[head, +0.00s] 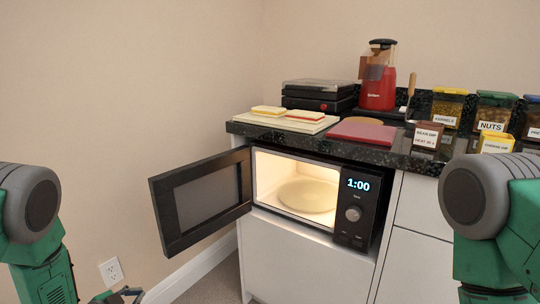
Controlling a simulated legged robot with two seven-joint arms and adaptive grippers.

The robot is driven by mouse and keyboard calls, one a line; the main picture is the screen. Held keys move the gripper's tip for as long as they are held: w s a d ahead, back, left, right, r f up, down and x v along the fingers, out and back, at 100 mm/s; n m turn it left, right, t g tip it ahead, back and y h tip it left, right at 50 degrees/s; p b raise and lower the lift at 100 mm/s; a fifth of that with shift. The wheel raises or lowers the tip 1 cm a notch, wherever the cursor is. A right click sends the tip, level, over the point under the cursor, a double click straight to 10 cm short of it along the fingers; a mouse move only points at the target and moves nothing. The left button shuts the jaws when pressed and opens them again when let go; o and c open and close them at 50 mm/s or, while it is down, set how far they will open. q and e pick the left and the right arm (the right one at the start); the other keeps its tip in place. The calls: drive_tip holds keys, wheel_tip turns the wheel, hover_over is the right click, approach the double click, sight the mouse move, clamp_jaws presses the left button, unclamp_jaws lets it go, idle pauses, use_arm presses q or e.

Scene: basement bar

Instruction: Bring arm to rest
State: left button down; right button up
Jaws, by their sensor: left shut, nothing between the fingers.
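My left arm (40,240) comes in at the left edge and hangs down. The tip of my left gripper (120,296) just shows at the bottom edge, low beside the wall; it is shut and empty, and most of it is cut off by the frame. My right arm (500,235) hangs down at the right edge, in front of the cabinet. My right gripper is out of the frame.
A microwave (355,215) is built in under the counter, lit, reading 1:00. Its door (205,197) stands open toward the left, near my left arm. The dark counter (380,155) holds sandwiches (304,115) on a board, a red appliance (378,90) and several labelled jars (493,112).

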use_arm(q)
drive_tip(key=s+d+f+n+g+y, duration=0.1)
drive_tip(key=s+d+f+n+g, duration=0.15)
drive_tip(key=s, duration=0.85)
drive_tip(key=s+d+f+n+g+y, duration=0.1)
drive_tip(key=s+d+f+n+g, duration=0.2)
drive_tip(key=s, duration=0.7)
drive_tip(key=s+d+f+n+g+y, duration=0.2)
drive_tip(key=s+n+g, duration=0.2)
drive_tip(key=s, duration=0.7)
drive_tip(key=s+r+g, duration=0.2)
drive_tip(key=s, duration=0.5)
wheel_tip(320, 180, up, 12)
drive_tip(key=p, duration=1.2)
drive_tip(key=shift+w+f+n, duration=0.15)
drive_tip(key=shift+w+n, duration=0.2)
drive_tip(key=shift+w, duration=0.05)
use_arm(e)
wheel_tip(320, 180, up, 13)
drive_tip(key=shift+a, duration=0.4)
use_arm(q)
drive_tip(key=shift+w+d, duration=0.1)
drive_tip(key=shift+d, duration=0.15)
use_arm(e)
drive_tip(key=shift+d+f, duration=0.2)
drive_tip(key=shift+d, duration=0.15)
use_arm(q)
drive_tip(key=shift+a, duration=0.25)
use_arm(e)
drive_tip(key=shift+a, duration=0.2)
